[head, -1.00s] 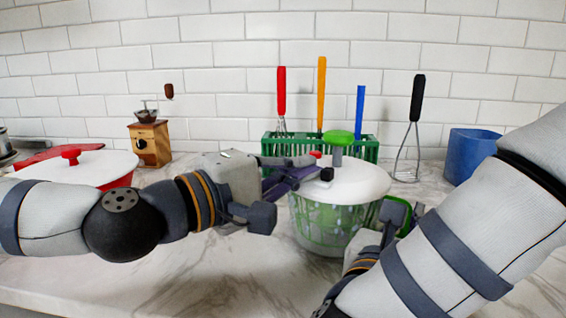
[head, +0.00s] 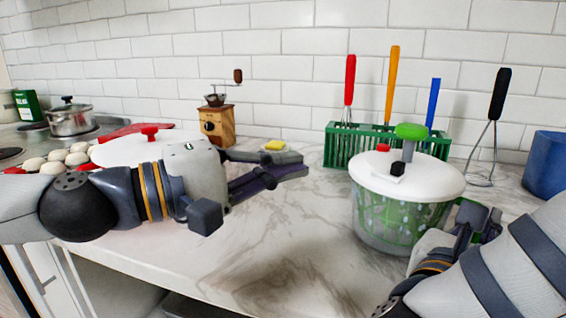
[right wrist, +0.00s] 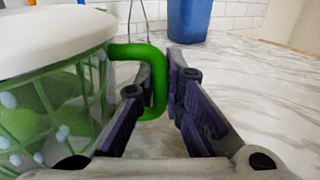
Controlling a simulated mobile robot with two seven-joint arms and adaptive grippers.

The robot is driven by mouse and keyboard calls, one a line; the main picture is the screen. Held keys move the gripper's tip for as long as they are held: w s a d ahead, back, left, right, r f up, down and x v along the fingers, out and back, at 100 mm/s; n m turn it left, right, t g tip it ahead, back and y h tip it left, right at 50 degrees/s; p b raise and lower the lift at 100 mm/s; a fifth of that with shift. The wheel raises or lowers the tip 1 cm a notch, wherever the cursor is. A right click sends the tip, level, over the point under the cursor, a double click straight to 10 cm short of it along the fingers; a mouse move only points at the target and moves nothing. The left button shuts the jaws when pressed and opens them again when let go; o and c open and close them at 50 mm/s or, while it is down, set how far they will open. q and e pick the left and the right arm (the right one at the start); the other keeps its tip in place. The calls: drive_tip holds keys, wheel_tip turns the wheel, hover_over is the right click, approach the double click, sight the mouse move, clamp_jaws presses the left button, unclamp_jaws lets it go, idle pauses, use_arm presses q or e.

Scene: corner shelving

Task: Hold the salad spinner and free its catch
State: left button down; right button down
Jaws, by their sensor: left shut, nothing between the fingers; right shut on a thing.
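The salad spinner (head: 402,222) stands upright on the counter, with a see-through bowl and green basket. Its white lid (head: 440,184) bears a green knob (head: 411,131) on a grey stem, a small red button (head: 383,147) and a small black piece (head: 397,168). I cannot tell which is the catch. My right gripper (right wrist: 160,82) is shut on the spinner's green side handle (right wrist: 138,52); in the head view my arm partly hides this grip. My left gripper (head: 306,164) is shut and empty, left of the spinner and apart from it.
A coffee grinder (head: 217,126) and yellow sponge (head: 275,145) are behind my left gripper. Bare counter lies between my left gripper and the spinner.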

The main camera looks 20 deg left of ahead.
drive_tip(key=c, duration=1.6)
unclamp_jaws()
drive_tip(key=shift+s, duration=0.1)
